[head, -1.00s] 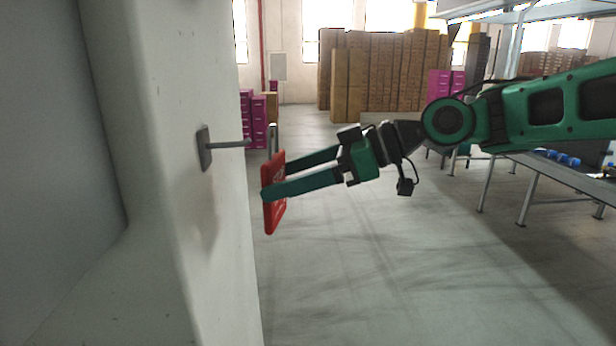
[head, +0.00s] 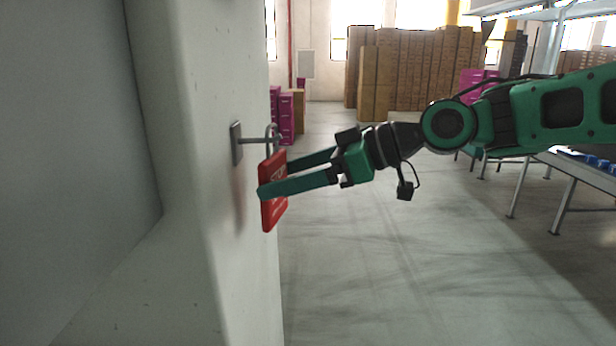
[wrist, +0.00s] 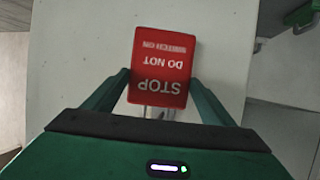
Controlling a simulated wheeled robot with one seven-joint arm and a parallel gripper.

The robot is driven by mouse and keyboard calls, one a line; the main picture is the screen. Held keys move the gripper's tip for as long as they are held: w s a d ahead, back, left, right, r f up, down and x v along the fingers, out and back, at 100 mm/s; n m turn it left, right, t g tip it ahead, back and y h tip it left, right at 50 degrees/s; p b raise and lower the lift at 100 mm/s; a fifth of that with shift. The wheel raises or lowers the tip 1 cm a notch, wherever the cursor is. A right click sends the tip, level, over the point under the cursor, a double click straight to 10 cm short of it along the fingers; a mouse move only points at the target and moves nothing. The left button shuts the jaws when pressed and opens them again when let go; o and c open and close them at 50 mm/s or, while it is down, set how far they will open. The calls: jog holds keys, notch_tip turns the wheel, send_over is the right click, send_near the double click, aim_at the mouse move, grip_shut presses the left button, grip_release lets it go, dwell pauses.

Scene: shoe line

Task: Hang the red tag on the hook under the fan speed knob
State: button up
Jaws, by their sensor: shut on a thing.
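The red tag (head: 273,208) is a flat plate with a grey metal loop (head: 270,150) at its top. My gripper (head: 275,179) is shut on the tag's sides and holds it nearly upright next to the pale wall. The hook (head: 250,140) is a grey rod standing out from a small plate on that wall. The rod's outer end and the loop overlap in the head view; I cannot tell whether the loop is around it. In the wrist view the tag (wrist: 162,68) shows upside-down STOP lettering between both fingers. No knob is in view.
The pale wall (head: 190,260) fills the left of the head view. A conveyor table (head: 590,178) stands at the right. Stacked brown boxes (head: 415,70) and magenta boxes (head: 286,115) stand behind. The floor (head: 400,270) between is clear.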

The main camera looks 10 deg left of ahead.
jog(key=shift+s+a, duration=0.15)
jog(key=shift+a, duration=0.3)
jog(key=shift+s+a+f, duration=0.1)
jog(key=shift+a+f, duration=0.55)
jog(key=o, duration=1.2)
jog(key=shift+c, duration=0.2)
